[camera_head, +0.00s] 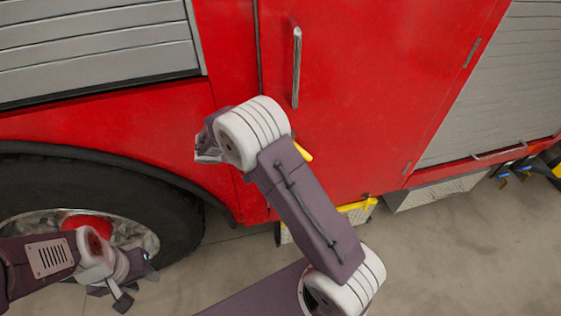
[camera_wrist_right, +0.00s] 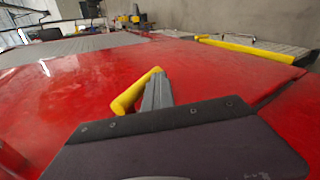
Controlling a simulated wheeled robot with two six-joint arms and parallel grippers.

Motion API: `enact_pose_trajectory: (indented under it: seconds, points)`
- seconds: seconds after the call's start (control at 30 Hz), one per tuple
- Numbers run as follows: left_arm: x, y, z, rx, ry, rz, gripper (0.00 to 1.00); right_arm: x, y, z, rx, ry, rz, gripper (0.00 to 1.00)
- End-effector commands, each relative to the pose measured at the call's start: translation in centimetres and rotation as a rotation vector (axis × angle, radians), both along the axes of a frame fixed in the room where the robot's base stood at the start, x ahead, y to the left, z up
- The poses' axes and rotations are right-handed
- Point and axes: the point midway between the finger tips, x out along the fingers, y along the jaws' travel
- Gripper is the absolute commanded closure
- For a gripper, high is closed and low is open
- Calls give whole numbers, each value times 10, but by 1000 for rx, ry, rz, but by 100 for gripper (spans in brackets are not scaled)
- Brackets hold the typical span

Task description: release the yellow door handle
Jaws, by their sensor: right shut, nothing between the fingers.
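The yellow door handle (camera_wrist_right: 135,93) is on the red door and shows in the right wrist view beside my right gripper. In the head view only a short yellow end (camera_head: 303,151) shows past my right arm, which hides the rest. My right gripper (camera_wrist_right: 158,85) is shut, its grey fingers close together with nothing between them. They are right next to the handle, overlapping it in the picture; I cannot tell whether they touch it. My left gripper (camera_head: 122,285) is low at the left, in front of the wheel and away from the handle; its jaw state is unclear.
The red door (camera_head: 365,80) is closed and carries a long metal grab bar (camera_head: 296,68). A large black tire (camera_head: 150,200) is at the lower left. A yellow-edged step (camera_head: 357,206) is below the door. Grey roller shutters (camera_head: 95,45) flank the red panels. Concrete floor is clear at lower right.

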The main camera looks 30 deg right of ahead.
Motion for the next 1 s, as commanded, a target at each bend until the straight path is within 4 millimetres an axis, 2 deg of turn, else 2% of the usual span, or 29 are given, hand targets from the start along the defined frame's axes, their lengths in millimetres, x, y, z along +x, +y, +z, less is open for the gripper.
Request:
enact_pose_trajectory:
  seconds: [0.1,0.4,1.0]
  points:
    - [0,0,-12,0,0,0,64,-1,-5,-5,-109,28,2,100]
    - [0,0,-23,0,0,0,64,-5,-19,1,-383,95,-1,100]
    - [0,0,-18,0,0,0,64,-9,-37,17,-369,90,-1,100]
